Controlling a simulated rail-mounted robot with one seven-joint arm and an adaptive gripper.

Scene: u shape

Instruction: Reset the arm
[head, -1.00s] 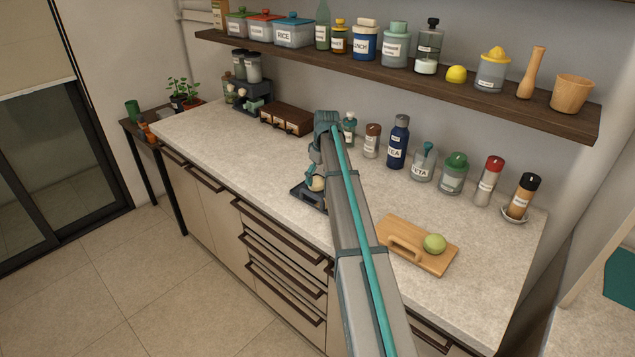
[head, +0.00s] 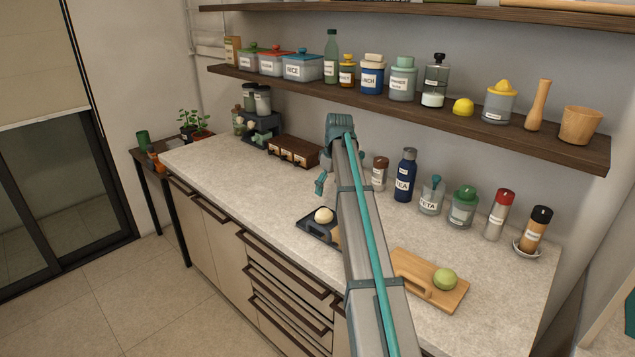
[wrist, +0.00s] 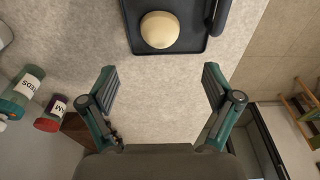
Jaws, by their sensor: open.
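My gripper (wrist: 160,92) is open and empty in the wrist view, its two fingers apart above the bare counter. In the head view my gripper (head: 321,184) shows partly beside my arm, above the counter and higher than the dark tray. A pale round item (head: 324,215) rests on the dark tray (head: 309,227) on the counter. In the wrist view the same round item (wrist: 159,30) and tray (wrist: 190,46) lie beyond the fingertips, apart from them. My arm hides part of the tray in the head view.
A cutting board (head: 413,281) with a green ball (head: 445,279) lies right of my arm. Several jars and bottles, including a blue bottle (head: 404,175), stand along the wall. A loaded shelf (head: 420,112) runs above. A small brown drawer box (head: 294,151) stands at the back left.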

